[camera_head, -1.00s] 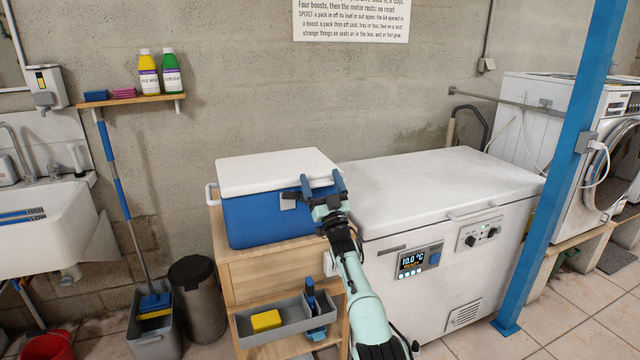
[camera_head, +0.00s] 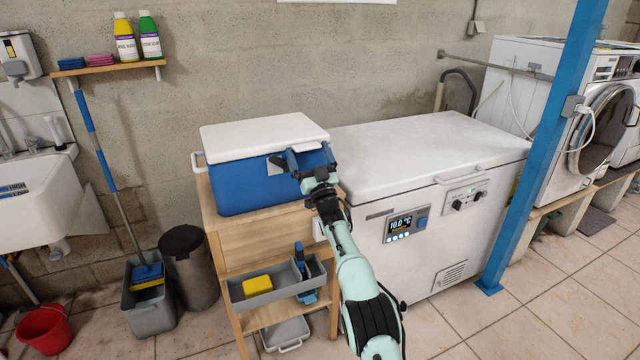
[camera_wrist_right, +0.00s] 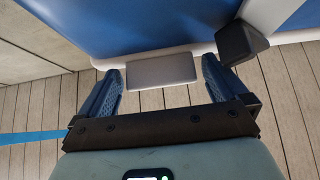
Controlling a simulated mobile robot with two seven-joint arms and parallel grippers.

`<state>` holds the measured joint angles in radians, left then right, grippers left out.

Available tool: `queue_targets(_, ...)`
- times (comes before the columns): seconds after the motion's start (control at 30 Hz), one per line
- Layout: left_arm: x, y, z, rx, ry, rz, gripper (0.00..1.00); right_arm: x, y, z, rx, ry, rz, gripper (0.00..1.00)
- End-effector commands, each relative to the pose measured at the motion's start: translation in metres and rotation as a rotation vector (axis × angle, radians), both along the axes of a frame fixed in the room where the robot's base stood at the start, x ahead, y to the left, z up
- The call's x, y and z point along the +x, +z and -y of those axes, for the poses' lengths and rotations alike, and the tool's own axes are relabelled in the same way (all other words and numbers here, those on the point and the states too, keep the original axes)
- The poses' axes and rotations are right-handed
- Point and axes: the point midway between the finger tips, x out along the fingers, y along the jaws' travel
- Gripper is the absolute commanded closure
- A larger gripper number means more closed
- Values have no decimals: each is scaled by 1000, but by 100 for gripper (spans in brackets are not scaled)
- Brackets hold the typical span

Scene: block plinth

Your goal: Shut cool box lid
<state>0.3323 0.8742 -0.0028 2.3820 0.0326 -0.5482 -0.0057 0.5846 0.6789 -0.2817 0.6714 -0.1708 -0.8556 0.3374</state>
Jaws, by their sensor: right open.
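The cool box has a blue body (camera_head: 245,185) and a white lid (camera_head: 262,132). In the head view the lid lies flat on top, with no clear gap seen. A small grey latch plate (camera_head: 276,168) shows on its front. My right gripper (camera_head: 309,158) is open and empty at the box's front right. In the right wrist view, the grey plate (camera_wrist_right: 162,68) hangs from the white edge (camera_wrist_right: 130,58) and appears between the open fingers of my right gripper (camera_wrist_right: 162,85). Contact cannot be told. My left gripper is not in view.
The box stands on a wooden stand (camera_head: 245,240) with a grey tray (camera_head: 275,292) below. A white chest freezer (camera_head: 440,145) stands close on the right. A blue post (camera_head: 545,150) rises beyond it. A dark bin (camera_head: 190,262) stands left of the stand.

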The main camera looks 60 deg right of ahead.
Motion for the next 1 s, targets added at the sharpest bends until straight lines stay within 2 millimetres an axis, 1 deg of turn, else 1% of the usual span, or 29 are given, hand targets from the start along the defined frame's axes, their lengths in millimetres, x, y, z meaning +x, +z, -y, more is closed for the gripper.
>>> queue_targets(0.23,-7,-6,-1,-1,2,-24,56,-17,-9,-11,0,1,6,0)
queue_targets(0.43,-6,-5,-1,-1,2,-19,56,-34,-23,-21,0,2,8,0)
queue_targets(0.8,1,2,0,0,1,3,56,-73,-57,-45,-2,1,7,0)
queue_targets(1.0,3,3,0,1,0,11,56,-86,-69,-53,-3,2,9,0)
